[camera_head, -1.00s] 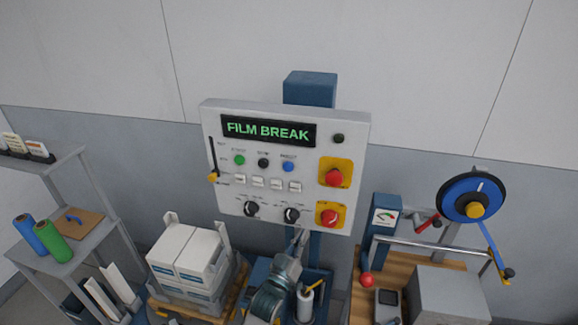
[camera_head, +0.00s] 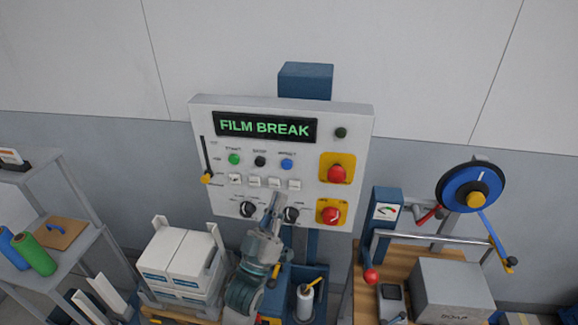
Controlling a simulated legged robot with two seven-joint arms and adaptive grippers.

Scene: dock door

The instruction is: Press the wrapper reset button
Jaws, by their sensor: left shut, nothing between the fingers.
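The wrapper's light grey control panel (camera_head: 222,112) faces me, with the green text FILM BREAK on its display (camera_head: 265,127). Below the display is a row of a green button (camera_head: 234,159), a black button (camera_head: 260,161) and a blue button (camera_head: 287,164). The small label over the blue button seems to read RESET but is blurred. My left gripper (camera_head: 276,200) is shut and empty, pointing up in front of the panel's lower part. Its tip is below the blue button and apart from it in the picture. My right gripper is not in view.
Black knobs (camera_head: 249,209) and white switches (camera_head: 235,180) sit near my gripper. White boxes (camera_head: 180,255) stand lower left; a bench with a blue reel (camera_head: 458,190) stands right.

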